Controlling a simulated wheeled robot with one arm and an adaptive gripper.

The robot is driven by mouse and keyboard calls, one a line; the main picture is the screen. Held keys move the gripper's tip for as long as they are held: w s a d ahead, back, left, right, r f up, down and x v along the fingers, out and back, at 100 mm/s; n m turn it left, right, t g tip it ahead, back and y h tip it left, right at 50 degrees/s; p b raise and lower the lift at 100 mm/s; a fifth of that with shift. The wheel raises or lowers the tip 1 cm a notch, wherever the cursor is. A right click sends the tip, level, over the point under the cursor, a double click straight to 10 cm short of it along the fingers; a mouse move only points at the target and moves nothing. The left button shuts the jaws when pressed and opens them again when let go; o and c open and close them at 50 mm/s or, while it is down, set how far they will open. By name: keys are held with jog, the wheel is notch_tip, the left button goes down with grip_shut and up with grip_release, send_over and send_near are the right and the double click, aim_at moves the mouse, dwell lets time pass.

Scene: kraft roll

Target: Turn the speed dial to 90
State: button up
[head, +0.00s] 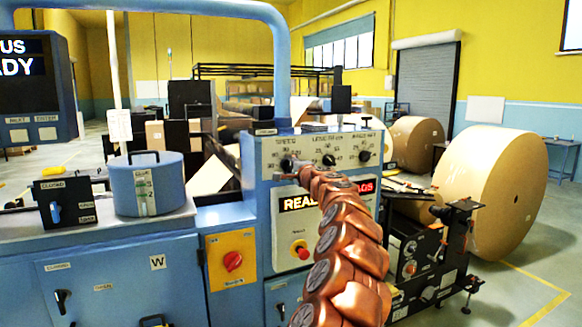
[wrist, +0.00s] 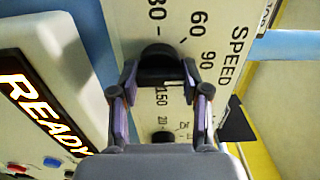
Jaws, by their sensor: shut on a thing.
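The speed dial (wrist: 158,52) is a black round knob on the pale panel in the wrist view. The printed numbers 30, 60 and 90 and the word SPEED (wrist: 238,58) stand beside it, turned sideways. My gripper (wrist: 160,76) has one finger on each side of the dial and is shut on it. The dial's pointer is hidden or too dark, so I cannot tell its setting. In the head view my gripper (head: 290,165) is at the left dial of the panel, and my arm covers part of the panel below.
Two more dials, the length dial (head: 329,160) and the rightmost dial (head: 364,156), sit on the same panel. A lit display (head: 297,203) is below. A red button (head: 300,250) and red rotary switch (head: 233,262) are lower. A large kraft roll (head: 490,190) stands right.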

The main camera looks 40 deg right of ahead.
aim_at(291, 166)
jog(key=shift+f, duration=0.1)
jog(key=o, duration=1.1)
jog(key=shift+o, duration=0.2)
jog(key=shift+s+r, duration=0.2)
jog(key=shift+s, duration=0.25)
jog(key=shift+s+a, duration=0.5)
jog(key=shift+s, duration=0.95)
jog(key=v, duration=0.8)
jog(key=shift+a, duration=0.15)
jog(key=shift+f, duration=0.15)
